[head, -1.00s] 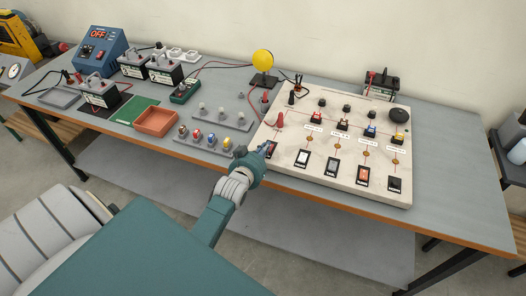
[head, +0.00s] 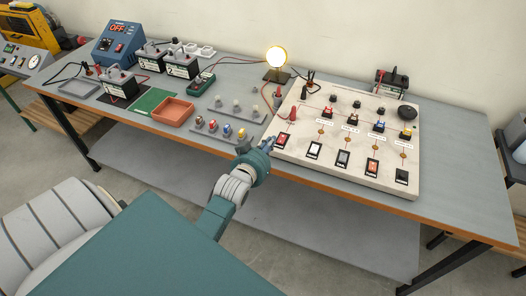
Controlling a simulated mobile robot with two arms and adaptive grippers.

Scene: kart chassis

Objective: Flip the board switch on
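The white board (head: 350,176) lies on the bench at right of centre. The board switch (head: 283,141), the leftmost of the row of rocker switches, shows red-orange at the board's front left corner. The round lamp (head: 277,57) behind the board glows bright yellow-white. My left gripper (head: 269,144) is just left of the switch at the board's edge. Its fingers are small and partly hidden by its own wrist, so I cannot tell whether they are open or whether they touch the switch. My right gripper is not in view.
Several more rocker switches (head: 343,159) run along the board's front edge. Left of the gripper are a plate of coloured lamps (head: 226,131) and an orange tray (head: 174,112). A blue power supply reading OFF (head: 121,42) stands at the back left. The bench's right end is clear.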

